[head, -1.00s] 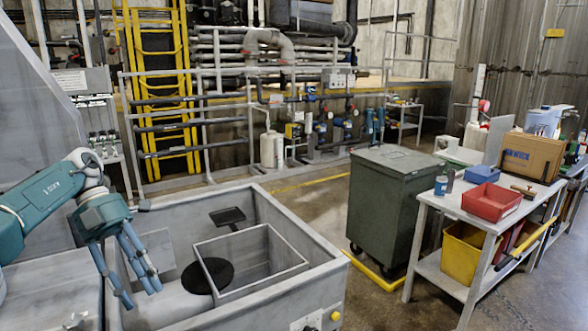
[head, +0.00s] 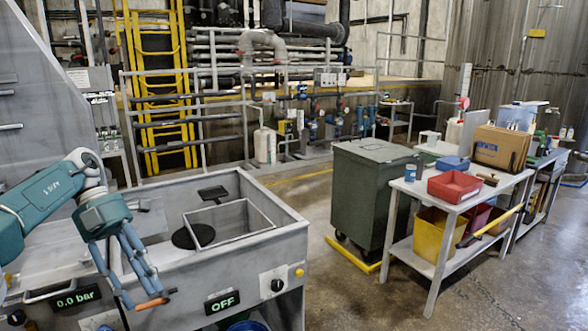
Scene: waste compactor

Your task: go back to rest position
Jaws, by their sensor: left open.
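My left gripper (head: 128,275) hangs at the left of the head view with its blue fingers spread and empty. It is in front of the grey waste compactor (head: 285,232). An orange-tipped piece (head: 153,303) shows by the fingertips; I cannot tell whether they touch. The compactor's open tray holds a square grey bin (head: 262,222) and a black disc (head: 192,236). Its front has a "0.0 bar" display (head: 77,298), an "OFF" display (head: 222,302) and a black knob (head: 277,285). My right gripper is out of view.
A dark green wheeled bin (head: 368,195) stands right of the compactor. A white workbench (head: 437,207) carries a red tray (head: 455,186), a blue box (head: 452,164) and a cardboard box (head: 500,148). A yellow bin (head: 440,238) is on its lower shelf. Bare floor lies at the front right.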

